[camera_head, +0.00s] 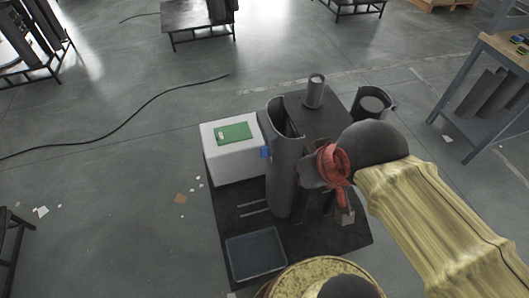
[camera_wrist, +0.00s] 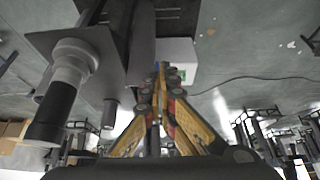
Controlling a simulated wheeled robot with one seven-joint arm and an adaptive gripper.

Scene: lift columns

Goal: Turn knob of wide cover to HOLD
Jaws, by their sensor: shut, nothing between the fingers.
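The wide cover (camera_head: 284,165) is a tall, dark grey, curved shell standing upright on a dark platform. A small blue knob (camera_head: 265,153) sits on its left side, beside the white box. In the wrist view the grey cover (camera_wrist: 141,48) is just beyond my fingers. My gripper (camera_wrist: 159,72) has orange fingers that converge, shut and empty, with their tips near the cover and the white box. A bit of blue shows by the tips, but I cannot tell whether they touch the knob. The knob's setting is too small to read. In the head view my arm mostly hides my gripper.
A black cable (camera_head: 130,112) crosses the floor. A workbench (camera_head: 495,50) stands at the right. Floor at left is mostly clear.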

